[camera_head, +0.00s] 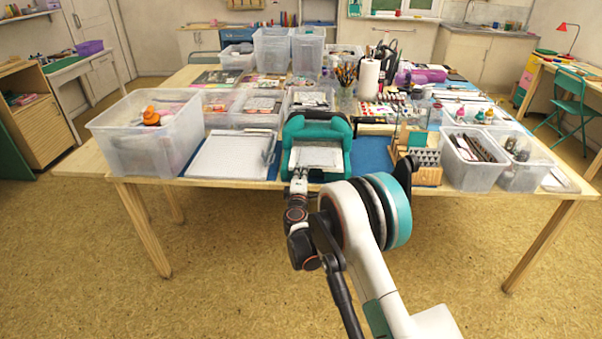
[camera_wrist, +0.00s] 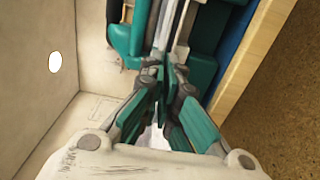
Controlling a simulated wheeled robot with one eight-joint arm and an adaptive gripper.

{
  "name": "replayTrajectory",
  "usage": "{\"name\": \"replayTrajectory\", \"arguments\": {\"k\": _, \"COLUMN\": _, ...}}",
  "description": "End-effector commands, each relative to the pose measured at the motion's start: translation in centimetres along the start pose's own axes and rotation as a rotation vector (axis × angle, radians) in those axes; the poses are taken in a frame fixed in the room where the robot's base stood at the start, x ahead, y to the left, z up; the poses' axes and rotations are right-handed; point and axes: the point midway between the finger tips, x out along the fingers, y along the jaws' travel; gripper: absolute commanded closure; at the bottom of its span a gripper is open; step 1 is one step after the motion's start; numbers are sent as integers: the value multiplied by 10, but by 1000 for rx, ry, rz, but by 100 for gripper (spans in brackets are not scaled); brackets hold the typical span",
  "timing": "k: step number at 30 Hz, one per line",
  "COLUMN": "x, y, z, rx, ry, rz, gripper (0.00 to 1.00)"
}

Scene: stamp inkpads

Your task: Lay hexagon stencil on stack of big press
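The big press (camera_head: 340,128) is teal and stands open at the front middle of the table; its teal body also fills the top of the wrist view (camera_wrist: 207,68). A pale flat plate (camera_head: 318,157) lies level inside the press opening. My gripper (camera_head: 299,178) is at the front left of that opening. In the wrist view my gripper's fingertips (camera_wrist: 165,78) are almost together, with a thin pale edge (camera_wrist: 181,35) running from them into the press. This looks like the hexagon stencil seen edge-on, held between the fingers. Its outline and the stack beneath cannot be made out.
A wooden rack (camera_head: 425,174) and clear bins (camera_head: 470,172) stand to the right. The blue mat (camera_head: 370,157) has some bare room.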

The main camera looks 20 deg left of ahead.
Motion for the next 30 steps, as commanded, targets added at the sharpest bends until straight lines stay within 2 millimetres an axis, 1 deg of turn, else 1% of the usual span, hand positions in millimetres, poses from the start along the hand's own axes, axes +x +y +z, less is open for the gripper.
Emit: {"name": "replayTrajectory", "arguments": {"k": 30, "x": 0, "y": -7, "z": 0, "rx": 0, "ry": 0, "rz": 0, "gripper": 100}}
